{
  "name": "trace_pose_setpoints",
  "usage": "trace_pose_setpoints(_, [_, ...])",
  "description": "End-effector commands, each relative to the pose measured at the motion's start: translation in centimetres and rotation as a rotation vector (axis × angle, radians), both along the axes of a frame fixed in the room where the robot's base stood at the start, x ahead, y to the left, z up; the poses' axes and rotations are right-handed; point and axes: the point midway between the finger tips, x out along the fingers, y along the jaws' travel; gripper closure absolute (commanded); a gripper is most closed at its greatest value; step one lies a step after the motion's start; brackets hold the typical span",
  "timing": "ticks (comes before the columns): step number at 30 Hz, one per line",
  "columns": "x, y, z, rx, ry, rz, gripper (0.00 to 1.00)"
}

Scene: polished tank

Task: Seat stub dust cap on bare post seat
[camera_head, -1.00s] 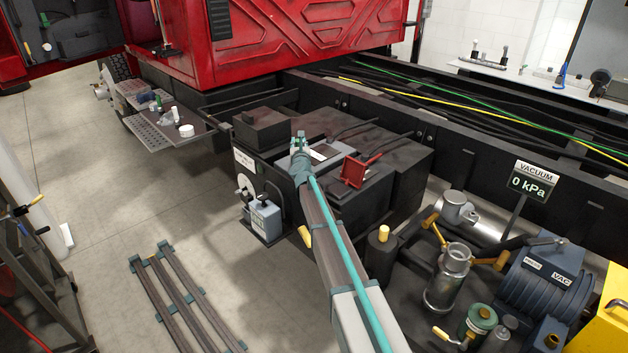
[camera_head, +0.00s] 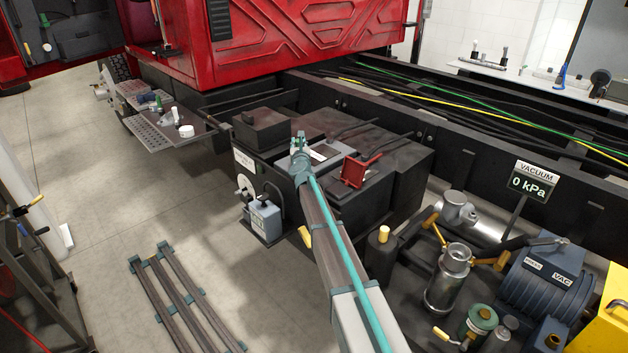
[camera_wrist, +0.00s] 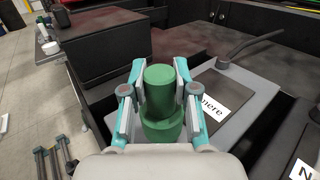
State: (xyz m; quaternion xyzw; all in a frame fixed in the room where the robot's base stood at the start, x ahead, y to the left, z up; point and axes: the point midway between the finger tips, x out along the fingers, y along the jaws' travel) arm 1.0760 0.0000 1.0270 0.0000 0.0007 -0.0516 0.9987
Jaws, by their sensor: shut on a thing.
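A green stepped cylinder (camera_wrist: 160,88), which looks like the stub dust cap, stands between the two fingers of my gripper (camera_wrist: 159,68) in the wrist view. My gripper is shut on it, with a finger pad against each side. In the head view my gripper (camera_head: 299,146) is small, at the end of my arm over the black battery-like box (camera_head: 395,165). The cap's underside is hidden by my gripper body. I cannot pick out the bare post seat in either view.
A grey-edged plate with a white label (camera_wrist: 222,103) lies just right of the cap. A red bracket (camera_head: 353,172) stands right of my gripper. A black raised block (camera_head: 262,129) stands to its left. A side shelf (camera_head: 172,131) holds small parts.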

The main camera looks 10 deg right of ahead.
Motion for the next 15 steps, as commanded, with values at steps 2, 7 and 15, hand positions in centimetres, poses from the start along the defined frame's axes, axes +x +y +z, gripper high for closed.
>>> trace_pose_setpoints(2, [0.0,0.0,0.0,0.0,0.0,0.0,1.0])
trace_pose_setpoints(7, [0.0,-0.01,-0.02,0.0,0.0,0.0,1.0])
trace_pose_setpoints(15, [-0.01,-0.01,-0.31,0.0,0.0,0.0,1.0])
